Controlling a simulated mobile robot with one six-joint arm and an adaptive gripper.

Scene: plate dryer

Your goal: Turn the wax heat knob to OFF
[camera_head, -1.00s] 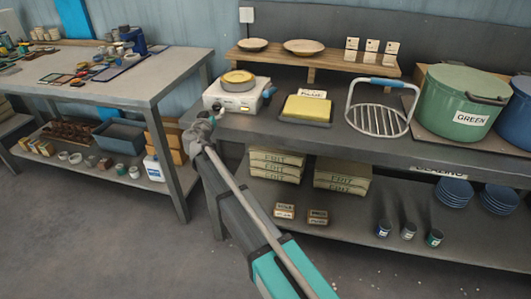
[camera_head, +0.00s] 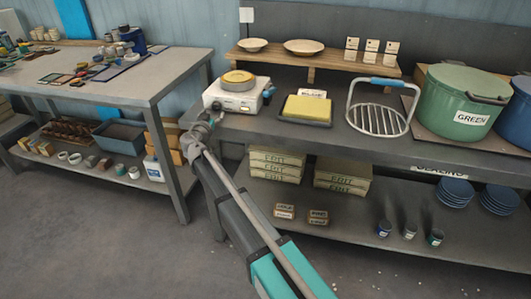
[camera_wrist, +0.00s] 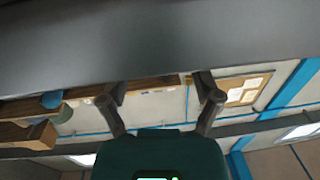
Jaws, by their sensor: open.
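The wax heater is a small white box (camera_head: 236,100) with a round yellow-topped pan on it, at the left end of the bench in the head view. Small dark details show on its front, but I cannot make out the heat knob or its setting. My gripper (camera_head: 212,119) is at the bench's left front corner, just in front of and below the heater; I cannot tell if it touches anything. In the wrist view my gripper (camera_wrist: 160,84) has its two fingers spread apart with nothing between them. The heater cannot be made out there.
A yellow block on a dark tray (camera_head: 305,109) and a wire rack with a blue handle (camera_head: 379,121) stand right of the heater. A raised wooden shelf (camera_head: 318,62) is behind. A second table (camera_head: 165,75) stands left, across a gap. A grey surface (camera_wrist: 150,40) fills the wrist view's top.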

